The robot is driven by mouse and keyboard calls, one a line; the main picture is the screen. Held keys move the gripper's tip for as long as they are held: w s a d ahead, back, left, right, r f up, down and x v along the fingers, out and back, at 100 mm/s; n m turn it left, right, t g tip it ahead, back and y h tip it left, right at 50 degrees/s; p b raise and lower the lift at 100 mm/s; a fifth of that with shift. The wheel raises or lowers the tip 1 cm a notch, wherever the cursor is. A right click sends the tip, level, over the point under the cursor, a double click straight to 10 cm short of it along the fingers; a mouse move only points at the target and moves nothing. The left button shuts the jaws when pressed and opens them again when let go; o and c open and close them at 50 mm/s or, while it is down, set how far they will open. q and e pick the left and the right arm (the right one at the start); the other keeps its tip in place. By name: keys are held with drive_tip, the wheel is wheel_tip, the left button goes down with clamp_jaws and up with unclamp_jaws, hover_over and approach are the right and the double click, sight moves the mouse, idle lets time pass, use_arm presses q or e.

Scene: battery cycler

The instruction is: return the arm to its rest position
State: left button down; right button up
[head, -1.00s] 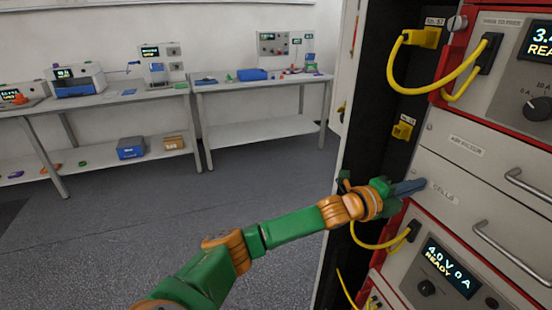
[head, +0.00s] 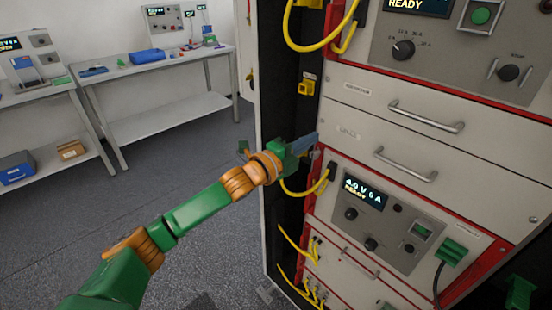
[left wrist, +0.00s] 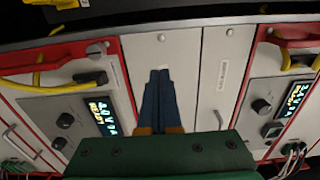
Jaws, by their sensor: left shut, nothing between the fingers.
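My left arm comes in from the lower left of the head view, green with orange joints. Its left gripper (head: 305,142) is at the left edge of the rack front, beside the drawer labelled for cells (head: 372,143). In the left wrist view the blue-grey fingers (left wrist: 160,78) are together with nothing between them, in front of a plain pale drawer panel (left wrist: 160,48). I cannot tell whether the fingertips touch the panel. A green part at the lower right edge of the head view may be my right arm; no right gripper fingers show.
The cycler rack has a lower unit with a lit display (head: 362,190) and an upper unit with a knob (head: 402,50). Yellow cables (head: 306,190) loop close below my left gripper. A drawer handle (head: 405,165) sticks out to the right. Benches (head: 165,73) stand at the back left, with open floor before them.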

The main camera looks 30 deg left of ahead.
use_arm(q)
drive_tip(key=b+v, duration=0.3)
drive_tip(key=v, duration=0.5)
drive_tip(key=a+f+n+g+y, duration=0.25)
drive_tip(key=a+f+n, duration=0.2)
drive_tip(key=f, duration=0.75)
drive_tip(key=a+f+n+g+y, duration=0.1)
drive_tip(key=a+f+n+y, duration=0.4)
drive_tip(key=f, duration=0.7)
drive_tip(key=s+f+n+g, duration=0.2)
drive_tip(key=s+f, duration=0.2)
drive_tip(key=f, duration=0.3)
drive_tip(key=s+f+n+g, duration=0.2)
drive_tip(key=s+f+n, duration=0.1)
drive_tip(key=f, duration=0.5)
drive_tip(key=s+d+f+n+g, duration=0.3)
drive_tip(key=s+f+g, duration=0.1)
drive_tip(key=s+f, duration=0.9)
drive_tip(key=s+d+f+n+g, duration=0.1)
drive_tip(key=s+d, duration=0.3)
drive_tip(key=s, duration=0.6)
drive_tip(key=s+d+f+n+g+h, duration=0.1)
drive_tip(key=s+d+f+g, duration=0.2)
drive_tip(key=s, duration=0.7)
drive_tip(key=shift+s+d+f+g, duration=0.35)
drive_tip(key=shift+d+f, duration=0.2)
drive_tip(key=shift+f, duration=0.1)
